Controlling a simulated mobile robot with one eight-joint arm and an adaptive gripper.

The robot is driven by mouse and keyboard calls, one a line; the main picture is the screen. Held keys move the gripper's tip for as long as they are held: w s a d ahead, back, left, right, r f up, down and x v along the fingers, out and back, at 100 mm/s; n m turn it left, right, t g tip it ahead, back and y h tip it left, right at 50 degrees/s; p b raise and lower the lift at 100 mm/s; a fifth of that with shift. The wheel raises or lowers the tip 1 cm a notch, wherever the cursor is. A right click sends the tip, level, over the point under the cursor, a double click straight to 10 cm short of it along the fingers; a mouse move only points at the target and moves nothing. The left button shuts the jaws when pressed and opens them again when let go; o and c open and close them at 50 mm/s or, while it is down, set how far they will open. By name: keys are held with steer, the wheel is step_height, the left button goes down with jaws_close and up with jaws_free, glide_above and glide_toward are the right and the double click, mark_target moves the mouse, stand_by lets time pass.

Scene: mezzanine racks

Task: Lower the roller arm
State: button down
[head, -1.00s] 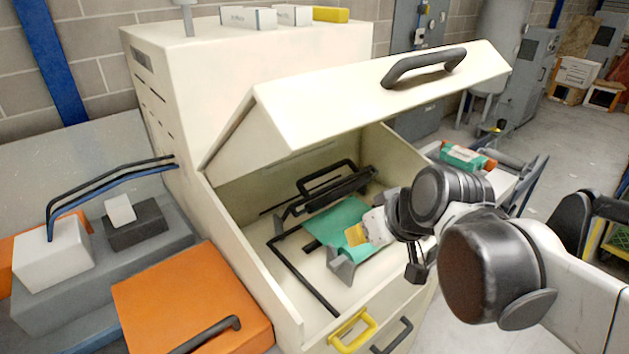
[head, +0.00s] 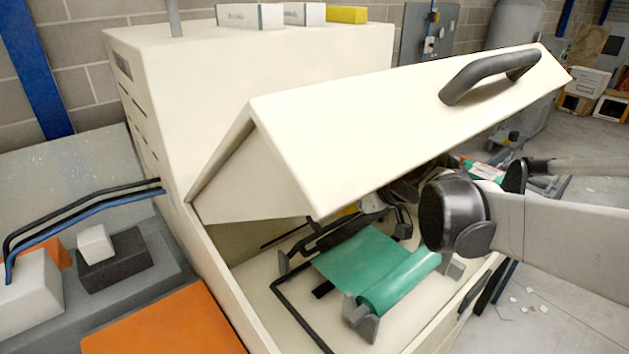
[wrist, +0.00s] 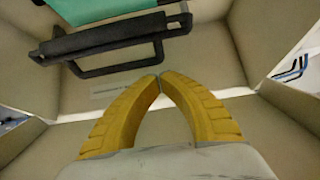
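The roller arm (head: 325,238) is a dark bar across the back of the green sheet (head: 360,258) inside the open cream machine (head: 225,290). In the wrist view the roller arm (wrist: 95,42) shows its loop handle, up and left of my fingertips and apart from them. A green roll (head: 400,283) lies in grey brackets at the front. My gripper (wrist: 160,78) has yellow fingers with tips together and nothing between them. In the head view the raised lid hides most of my gripper, with a bit of yellow finger (head: 347,210) showing. The lid also hides the handle.
The raised lid (head: 400,125) with its black handle (head: 490,75) hangs above my wrist. The machine's side walls close in the bay. An orange box (head: 165,325) and a grey bench with hoses stand at left. Open floor (head: 575,270) lies at right.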

steer(key=b, duration=0.2)
glide_above(322, 230)
step_height(322, 230, down, 6)
steer(key=shift+r, duration=0.1)
steer(key=f, duration=0.2)
steer(key=f+b, duration=0.1)
steer(key=shift+s+d+f, duration=0.1)
steer(key=shift+s+d, duration=0.15)
steer(key=shift+s, duration=0.05)
steer(key=shift+s+d+f, duration=0.1)
steer(key=shift+s+f, duration=0.1)
steer(key=shift+s, duration=0.05)
steer(key=shift+f, duration=0.25)
steer(key=shift+s+d+b, duration=0.1)
steer(key=shift+b, duration=0.25)
steer(key=shift+s+d+f+b, duration=0.15)
steer(key=shift+s+f+b, duration=0.05)
steer(key=shift+b, duration=0.15)
